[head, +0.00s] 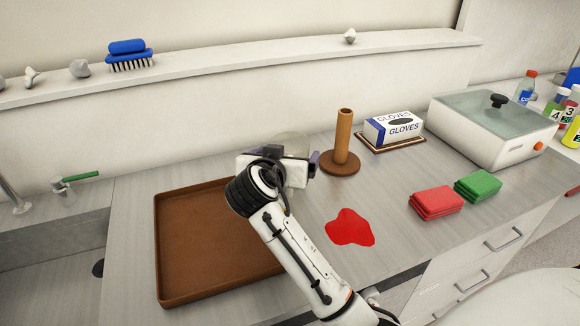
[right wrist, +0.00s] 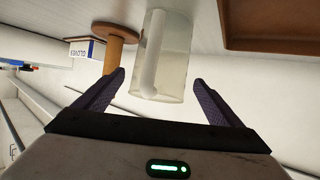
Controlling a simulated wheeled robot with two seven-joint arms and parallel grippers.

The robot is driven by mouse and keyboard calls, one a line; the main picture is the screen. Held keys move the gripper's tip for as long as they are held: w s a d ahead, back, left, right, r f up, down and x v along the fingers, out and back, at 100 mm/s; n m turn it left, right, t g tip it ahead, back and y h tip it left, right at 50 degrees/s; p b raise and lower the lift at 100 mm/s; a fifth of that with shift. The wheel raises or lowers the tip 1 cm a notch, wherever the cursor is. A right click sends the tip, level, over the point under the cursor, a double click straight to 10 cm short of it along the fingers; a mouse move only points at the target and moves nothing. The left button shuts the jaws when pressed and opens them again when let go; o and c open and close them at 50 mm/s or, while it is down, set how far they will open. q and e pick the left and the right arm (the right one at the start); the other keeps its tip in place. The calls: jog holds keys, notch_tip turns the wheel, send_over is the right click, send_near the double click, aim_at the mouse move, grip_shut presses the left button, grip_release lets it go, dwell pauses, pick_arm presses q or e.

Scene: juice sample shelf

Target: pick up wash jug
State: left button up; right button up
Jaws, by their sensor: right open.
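The wash jug (right wrist: 172,62) is a clear, see-through cylinder with a thick white handle, standing on the grey counter. In the head view only a pale part of the jug (head: 293,143) shows behind my right gripper (head: 302,163); the rest is hidden. In the right wrist view my right gripper (right wrist: 158,82) is open, with its two dark purple fingers spread to either side of the jug, which lies ahead between them. I cannot tell if a finger touches it. The handle faces the wrist camera. My left gripper is in neither view.
A brown paper-towel-style post (head: 344,140) stands close right of the jug. A brown tray (head: 180,290) lies left, a red spill (head: 350,228) in front. Red cloths (head: 436,203), green cloths (head: 478,186), a gloves box (head: 394,127) and a lidded white bath (head: 480,133) stand right.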

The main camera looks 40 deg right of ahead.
jog(key=x, duration=0.3)
jog(key=shift+d+f, duration=0.2)
jog(key=shift+f, duration=0.05)
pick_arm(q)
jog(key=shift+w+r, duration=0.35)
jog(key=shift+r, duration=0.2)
pick_arm(e)
jog(key=shift+w, duration=0.1)
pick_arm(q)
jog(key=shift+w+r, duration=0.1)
